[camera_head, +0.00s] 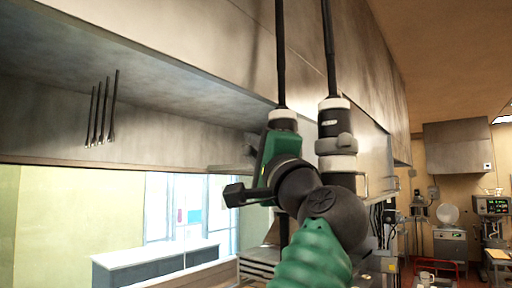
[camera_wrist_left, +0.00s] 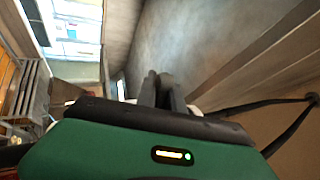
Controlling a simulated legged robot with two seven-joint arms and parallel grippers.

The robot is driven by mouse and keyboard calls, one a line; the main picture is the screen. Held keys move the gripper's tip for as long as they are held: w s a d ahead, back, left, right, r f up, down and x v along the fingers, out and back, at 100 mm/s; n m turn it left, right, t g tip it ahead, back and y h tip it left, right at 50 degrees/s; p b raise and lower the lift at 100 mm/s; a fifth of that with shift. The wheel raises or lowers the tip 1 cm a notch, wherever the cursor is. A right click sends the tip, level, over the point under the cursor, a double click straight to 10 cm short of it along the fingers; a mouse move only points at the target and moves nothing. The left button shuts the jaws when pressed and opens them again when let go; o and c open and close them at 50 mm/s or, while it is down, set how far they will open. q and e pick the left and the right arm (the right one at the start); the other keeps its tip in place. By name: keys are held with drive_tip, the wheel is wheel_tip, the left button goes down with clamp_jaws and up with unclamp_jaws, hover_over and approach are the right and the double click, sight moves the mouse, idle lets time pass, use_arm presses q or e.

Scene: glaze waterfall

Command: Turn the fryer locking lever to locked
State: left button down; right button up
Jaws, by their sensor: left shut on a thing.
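My left arm comes up from the bottom in the head view, with a green sleeve and black joints. My left gripper (camera_head: 236,195) is at its upper end, with its dark fingers pointing left, below the metal hood. In the left wrist view its black fingers (camera_wrist_left: 165,92) stand close together past the green housing. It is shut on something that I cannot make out. I cannot pick out the fryer locking lever in either view. My right gripper is not in view.
A large metal hood (camera_head: 190,25) spans the top, with thin dark rods (camera_head: 102,108) under it. Kitchen equipment (camera_head: 450,247) stands at the far right. Open air lies left of my gripper.

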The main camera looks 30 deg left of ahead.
use_arm(q)
drive_tip(key=c, duration=1.7)
unclamp_jaws()
drive_tip(key=shift+f, duration=0.15)
drive_tip(key=o, duration=0.3)
drive_tip(key=shift+s+a, duration=0.1)
drive_tip(key=shift+o, duration=0.4)
drive_tip(key=shift+s+a, duration=0.15)
drive_tip(key=shift+d+f+b, duration=0.25)
drive_tip(key=shift+d+b, duration=0.05)
drive_tip(key=shift+b, duration=0.05)
drive_tip(key=b+v, duration=0.8)
drive_tip(key=v, duration=0.8)
drive_tip(key=shift+d, duration=0.2)
drive_tip(key=shift+s+a, duration=0.1)
drive_tip(key=shift+a, duration=0.1)
